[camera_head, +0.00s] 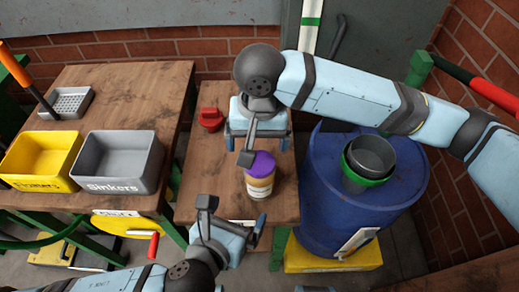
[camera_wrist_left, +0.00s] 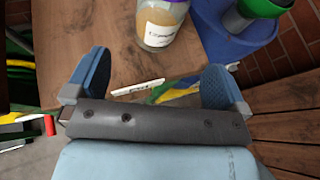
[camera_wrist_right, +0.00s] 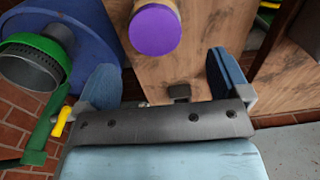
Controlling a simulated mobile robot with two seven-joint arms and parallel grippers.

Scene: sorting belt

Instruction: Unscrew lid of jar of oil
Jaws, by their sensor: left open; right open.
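The jar (camera_head: 260,184) holds tan contents, bears a white label and has a purple lid (camera_head: 262,164) on top. It stands upright on the wooden bench near its right side. The jar's labelled side shows in the left wrist view (camera_wrist_left: 160,22), and the purple lid shows in the right wrist view (camera_wrist_right: 155,29). My left gripper (camera_head: 232,216) is open and empty, in front of the jar and apart from it. My right gripper (camera_head: 258,143) is open and empty, above and behind the jar, apart from the lid.
A blue barrel (camera_head: 325,205) with a green-rimmed dark bucket (camera_head: 369,160) stands to the right. A red object (camera_head: 210,119) sits at the bench's back left. A yellow bin (camera_head: 40,160) and a grey bin (camera_head: 120,162) stand on the left table.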

